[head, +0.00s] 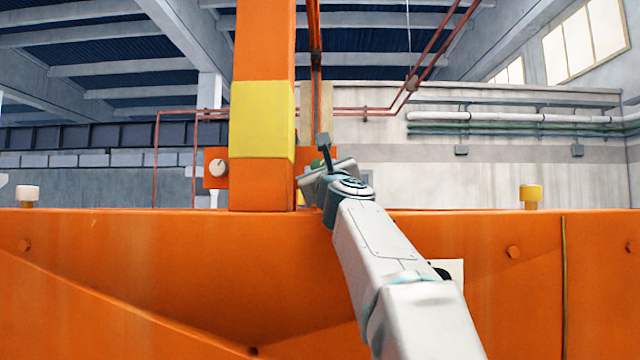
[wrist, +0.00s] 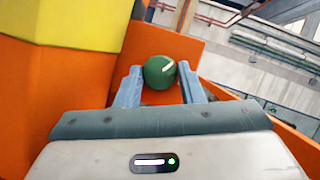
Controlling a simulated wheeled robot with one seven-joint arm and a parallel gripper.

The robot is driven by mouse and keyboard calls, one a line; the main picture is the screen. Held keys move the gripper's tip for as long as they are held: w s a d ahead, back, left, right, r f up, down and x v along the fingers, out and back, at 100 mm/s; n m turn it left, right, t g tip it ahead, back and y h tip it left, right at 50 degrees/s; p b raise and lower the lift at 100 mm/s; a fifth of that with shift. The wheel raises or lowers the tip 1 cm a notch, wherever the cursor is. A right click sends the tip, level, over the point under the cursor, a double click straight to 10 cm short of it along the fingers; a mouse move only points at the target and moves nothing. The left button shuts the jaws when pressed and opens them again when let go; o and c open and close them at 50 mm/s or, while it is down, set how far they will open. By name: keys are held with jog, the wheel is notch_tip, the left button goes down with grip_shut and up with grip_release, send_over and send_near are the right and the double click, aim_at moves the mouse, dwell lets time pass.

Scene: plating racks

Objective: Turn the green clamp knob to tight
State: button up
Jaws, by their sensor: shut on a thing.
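The green clamp knob (wrist: 158,72) is round, with a white line mark on its face that slants up to the right. It sits in front of an orange plate (wrist: 178,43) in the wrist view. My gripper (wrist: 160,88) has its two blue-grey fingers on either side of the knob and is shut on it. In the head view my gripper (head: 318,180) is just right of the orange post, and the arm hides most of the green knob there.
An orange post (head: 262,185) with a yellow band (head: 261,120) stands left of my gripper. A white knob (head: 218,168) is on a plate left of the post. A long orange beam (head: 150,275) crosses below. A white peg (head: 27,195) and a yellow peg (head: 530,196) stand on it.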

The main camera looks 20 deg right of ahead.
jog(key=shift+m, duration=0.4)
jog(key=o, duration=1)
jog(key=shift+f, duration=0.1)
jog(key=shift+s+a+f+b, duration=0.1)
jog(key=shift+s+f+b, duration=0.1)
jog(key=shift+b, duration=0.1)
jog(key=s, duration=0.4)
jog(key=s+a, duration=0.1)
jog(key=s, duration=0.3)
jog(key=s+a, duration=0.1)
jog(key=s, duration=0.3)
jog(key=shift+s+a, duration=0.1)
jog(key=shift+s, duration=0.15)
